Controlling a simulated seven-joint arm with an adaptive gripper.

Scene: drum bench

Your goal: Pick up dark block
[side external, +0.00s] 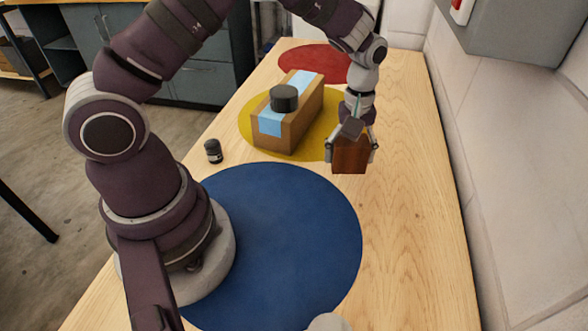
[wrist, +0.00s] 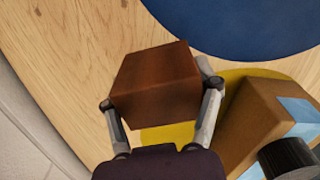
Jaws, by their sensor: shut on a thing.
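The dark block is a reddish-brown wooden cube (side external: 350,157). It also fills the middle of the wrist view (wrist: 157,84). My gripper (side external: 352,146) is shut on it, with one finger against each side. In the wrist view my gripper's fingertips (wrist: 160,94) press on its left and right faces. The block appears to hang above the bench, to the right of the yellow disc; its exact height is hard to tell.
A cardboard box (side external: 299,118) with blue tape stands on the yellow disc (side external: 254,104), a dark cylinder (side external: 284,98) on top. A small black jar (side external: 213,151) stands left. A blue disc (side external: 290,235) and red disc (side external: 318,60) are bare. The wooden bench (side external: 415,230) is clear at right.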

